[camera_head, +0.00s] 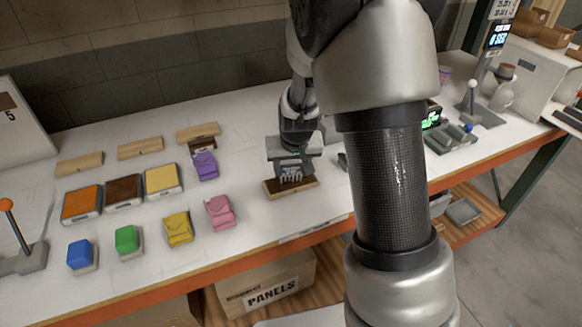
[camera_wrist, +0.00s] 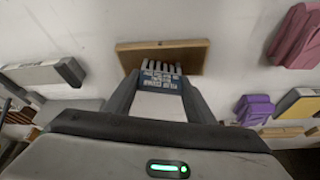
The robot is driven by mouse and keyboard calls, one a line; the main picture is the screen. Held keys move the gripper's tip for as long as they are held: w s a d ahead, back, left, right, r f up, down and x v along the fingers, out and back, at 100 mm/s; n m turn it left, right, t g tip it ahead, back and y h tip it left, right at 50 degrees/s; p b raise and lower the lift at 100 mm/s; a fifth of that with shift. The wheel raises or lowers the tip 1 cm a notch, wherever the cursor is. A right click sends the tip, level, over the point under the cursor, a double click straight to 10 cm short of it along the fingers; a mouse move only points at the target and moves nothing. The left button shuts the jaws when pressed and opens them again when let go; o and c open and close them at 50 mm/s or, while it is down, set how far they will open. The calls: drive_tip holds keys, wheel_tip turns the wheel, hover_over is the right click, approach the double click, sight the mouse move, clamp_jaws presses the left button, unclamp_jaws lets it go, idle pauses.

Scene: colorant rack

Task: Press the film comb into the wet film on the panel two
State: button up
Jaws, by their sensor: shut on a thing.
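My gripper (camera_head: 290,163) is shut on the film comb, a grey toothed tool (camera_head: 291,177) with a blue lettered label that shows in the wrist view (camera_wrist: 162,80). The comb points down over a small panel (camera_head: 303,185) with a brown top and a pale wooden edge, lying on the white bench. In the wrist view the teeth overlap the near part of this panel (camera_wrist: 135,57). I cannot tell whether the teeth touch its surface. No number shows on the panel, and the comb and gripper hide part of its top.
The white bench (camera_head: 300,226) holds orange (camera_head: 82,204), brown (camera_head: 124,190) and yellow (camera_head: 162,180) topped blocks left. Blue (camera_head: 79,253), green (camera_head: 126,239), yellow (camera_head: 178,227), pink (camera_head: 219,211) and purple (camera_head: 205,166) items stand nearby. Bare bench lies before the panel.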

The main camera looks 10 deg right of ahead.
sight(291, 165)
drive_tip(key=shift+r+p, duration=2.4)
drive_tip(key=shift+r, duration=1.1)
drive_tip(key=s+f+p, duration=0.1)
drive_tip(key=s, duration=0.9)
drive_tip(key=shift+f+n, duration=0.25)
drive_tip(key=shift+n, duration=0.15)
drive_tip(key=shift+w, duration=0.1)
